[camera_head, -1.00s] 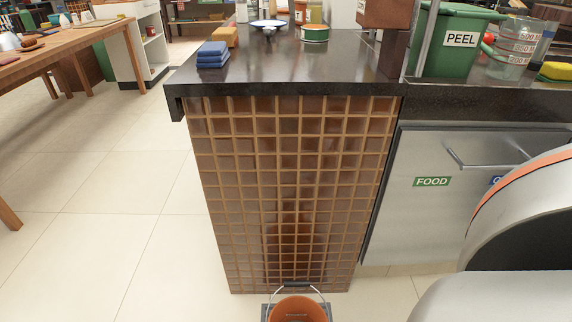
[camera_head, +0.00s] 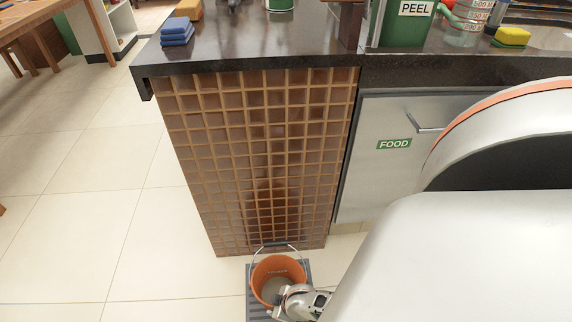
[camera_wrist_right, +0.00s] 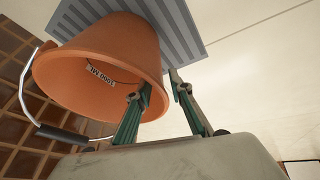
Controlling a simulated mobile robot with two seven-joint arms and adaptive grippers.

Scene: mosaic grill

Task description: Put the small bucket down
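The small orange bucket (camera_head: 262,285) has a wire handle with a dark grip and stands upright on a grey ribbed mat (camera_head: 306,270) on the floor. It also shows large in the right wrist view (camera_wrist_right: 110,50), with black print inside its wall. My right gripper (camera_head: 284,296) is at the bucket's right side. In the wrist view its fingers (camera_wrist_right: 162,88) are apart, one over the inside of the rim and one outside the wall, with visible gaps. The handle leans towards the tiled panel, away from the fingers. My left gripper is not in view.
A brown tiled counter end (camera_head: 250,150) rises just behind the bucket. A steel door labelled FOOD (camera_head: 370,170) is to its right. Blue cloths (camera_head: 177,32) and a green PEEL bin (camera_head: 405,25) are on the dark counter. Floor at left is clear.

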